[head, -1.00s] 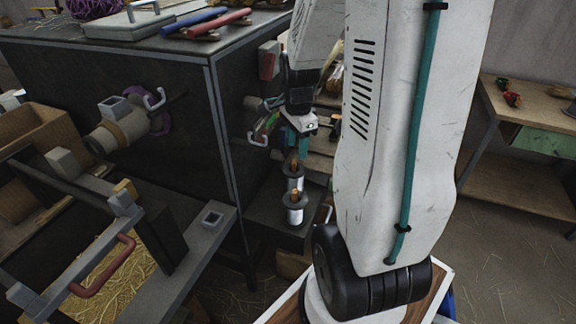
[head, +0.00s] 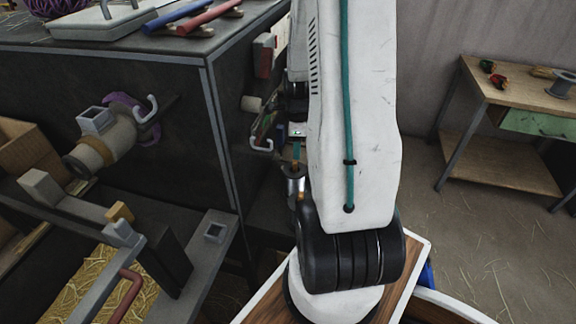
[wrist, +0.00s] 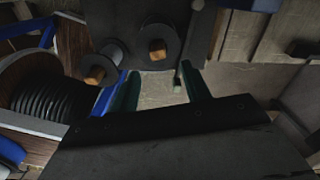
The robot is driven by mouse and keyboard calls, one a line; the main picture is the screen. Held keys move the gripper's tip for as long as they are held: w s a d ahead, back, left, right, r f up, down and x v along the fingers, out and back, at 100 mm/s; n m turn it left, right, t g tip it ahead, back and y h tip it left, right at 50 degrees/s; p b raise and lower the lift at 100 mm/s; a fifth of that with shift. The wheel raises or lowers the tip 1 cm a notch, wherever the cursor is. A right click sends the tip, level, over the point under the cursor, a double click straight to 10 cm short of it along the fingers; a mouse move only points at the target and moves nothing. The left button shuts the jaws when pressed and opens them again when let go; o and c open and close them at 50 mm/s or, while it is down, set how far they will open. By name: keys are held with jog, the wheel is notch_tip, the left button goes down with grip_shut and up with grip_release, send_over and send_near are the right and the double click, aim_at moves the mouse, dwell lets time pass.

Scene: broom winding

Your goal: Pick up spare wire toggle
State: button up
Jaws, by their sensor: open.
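My gripper (wrist: 160,84) is open, its two teal fingers apart with nothing clearly between them in the wrist view. Two dark spools show just beyond the fingers: one (wrist: 146,37) near the top middle and one (wrist: 114,52) to its left. Each has an orange-brown wooden block at its centre, one (wrist: 157,50) ahead of the gap and one (wrist: 96,75) left of the left finger. I cannot tell whether either block is the spare wire toggle. In the head view my gripper (head: 297,152) is partly hidden behind my arm, just above a spool (head: 296,187).
A dark cabinet (head: 130,85) with a hook (head: 262,146) on its side stands left of my arm. A wooden workbench (head: 520,95) stands at the right, with floor clear before it. A metal frame (head: 205,250) lies at the lower left.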

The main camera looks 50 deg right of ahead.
aim_at(295, 162)
jog(key=f, duration=0.7)
jog(key=shift+w+a+f, duration=0.1)
jog(key=shift+w+a, duration=0.1)
jog(key=shift+a, duration=0.05)
jog(key=c, duration=0.9)
